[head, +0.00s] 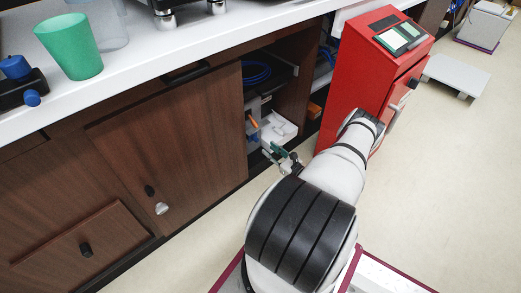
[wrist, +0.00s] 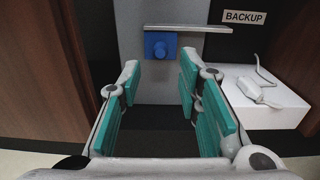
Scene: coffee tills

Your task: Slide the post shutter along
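A grey upright panel with a blue knob (wrist: 160,45) stands inside the cabinet opening in the wrist view. It seems to be the post shutter, though I cannot tell for sure. A thin pale strip (wrist: 200,29) runs across just above the knob. In the head view the grey panel (head: 252,106) shows at the opening's left side, partly hidden. My gripper (wrist: 160,82) is open, its green-padded fingers spread, with nothing between them. It faces the panel, with the knob ahead and a little above the fingertips, apart from them. In the head view my gripper (head: 285,156) is low before the opening.
A white box (wrist: 258,103) with a corded device lies right of my fingers, below a BACKUP label (wrist: 245,17). Wooden walls flank the opening. A brown cabinet door (head: 175,130) is left, a red machine (head: 360,75) right. A green cup (head: 70,46) stands on the counter.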

